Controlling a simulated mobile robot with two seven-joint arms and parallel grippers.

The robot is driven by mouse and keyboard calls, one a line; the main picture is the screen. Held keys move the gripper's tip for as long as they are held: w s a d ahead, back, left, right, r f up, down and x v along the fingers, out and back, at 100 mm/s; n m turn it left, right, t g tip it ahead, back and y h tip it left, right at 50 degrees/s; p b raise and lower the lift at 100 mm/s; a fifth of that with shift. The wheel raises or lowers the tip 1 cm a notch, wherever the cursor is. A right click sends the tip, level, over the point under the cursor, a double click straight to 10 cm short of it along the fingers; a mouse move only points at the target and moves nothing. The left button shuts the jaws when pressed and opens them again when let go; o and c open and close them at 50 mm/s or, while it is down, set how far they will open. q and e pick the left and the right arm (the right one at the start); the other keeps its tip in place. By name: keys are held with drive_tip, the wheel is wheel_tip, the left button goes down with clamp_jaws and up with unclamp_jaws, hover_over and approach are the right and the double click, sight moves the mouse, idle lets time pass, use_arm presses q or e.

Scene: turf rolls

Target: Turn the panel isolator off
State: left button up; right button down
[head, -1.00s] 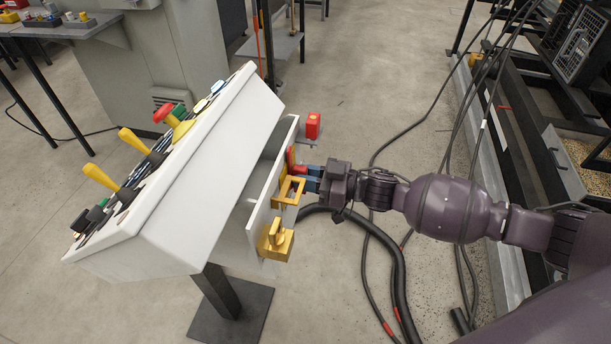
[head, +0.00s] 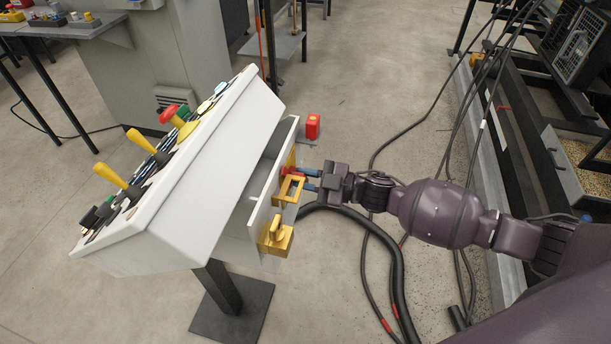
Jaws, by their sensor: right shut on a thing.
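The control panel (head: 190,190) is a white sloped console on a dark post. On its right side face is a red isolator handle (head: 289,172) on a yellow backing, just above a yellow square bracket (head: 279,190). My left gripper is not in view.
A yellow knob (head: 275,236) sits lower on the same side face. Yellow levers (head: 112,176) and a red mushroom button (head: 169,113) are on the sloped top. A red block (head: 313,126) stands behind. Black hoses (head: 398,265) lie on the floor below my arm.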

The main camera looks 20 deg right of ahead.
drive_tip(key=n, duration=0.5)
drive_tip(key=shift+s+a+f+n, duration=0.15)
drive_tip(key=shift+f+n, duration=0.1)
drive_tip(key=shift+n, duration=0.05)
drive_tip(key=shift+s+f+n, duration=0.1)
drive_tip(key=shift+f+n, duration=0.05)
drive_tip(key=shift+n, duration=1.3)
drive_tip(key=shift+f+n, duration=0.1)
drive_tip(key=shift+n, duration=1.35)
drive_tip(key=c, duration=1)
unclamp_jaws()
drive_tip(key=shift+c, duration=0.2)
drive_tip(key=v, duration=1)
drive_tip(key=shift+s+d, duration=0.25)
drive_tip(key=shift+d, duration=0.1)
